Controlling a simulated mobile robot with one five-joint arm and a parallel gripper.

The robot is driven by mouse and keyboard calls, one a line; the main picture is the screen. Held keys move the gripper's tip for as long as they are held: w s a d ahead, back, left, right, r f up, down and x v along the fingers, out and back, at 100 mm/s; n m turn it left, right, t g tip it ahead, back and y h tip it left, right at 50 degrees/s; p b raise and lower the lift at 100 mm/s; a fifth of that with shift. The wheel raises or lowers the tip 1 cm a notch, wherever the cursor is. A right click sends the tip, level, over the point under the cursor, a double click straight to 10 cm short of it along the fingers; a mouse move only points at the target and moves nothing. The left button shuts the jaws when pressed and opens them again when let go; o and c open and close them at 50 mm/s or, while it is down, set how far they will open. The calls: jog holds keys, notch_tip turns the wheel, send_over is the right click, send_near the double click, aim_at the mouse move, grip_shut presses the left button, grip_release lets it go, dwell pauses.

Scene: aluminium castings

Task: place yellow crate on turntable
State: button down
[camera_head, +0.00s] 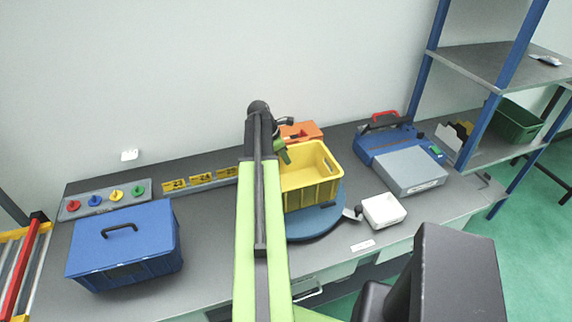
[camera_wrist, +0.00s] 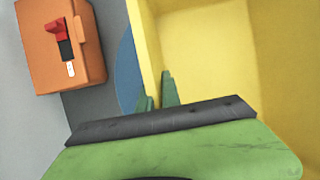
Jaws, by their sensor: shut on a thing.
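The yellow crate (camera_head: 310,178) is upright and open-topped, over the round blue turntable (camera_head: 312,226) in the head view. Whether its base touches the turntable I cannot tell. My gripper (camera_head: 284,156) is at the crate's far-left rim, partly hidden by my arm. In the wrist view, the green fingers of my gripper (camera_wrist: 156,88) are shut on the wall of the yellow crate (camera_wrist: 205,50), with the crate's empty inside to the right. A strip of the blue turntable (camera_wrist: 127,72) shows left of the crate.
An orange box (camera_head: 301,131) stands behind the crate. A blue case (camera_head: 386,137) and a grey box (camera_head: 410,171) lie further right. A blue toolbox (camera_head: 124,250) stands left.

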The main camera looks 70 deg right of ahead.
jog(key=shift+f, duration=0.25)
jog(key=c, duration=1.5)
grip_release()
jog(key=shift+c, duration=0.2)
jog(key=shift+r, duration=0.1)
jog(key=p+v, duration=1.1)
jog(key=shift+r, duration=0.3)
jog(key=shift+w+a+r+p, duration=0.15)
jog(key=shift+r+p, duration=0.2)
jog(key=shift+p, duration=0.05)
jog(key=shift+f, duration=0.1)
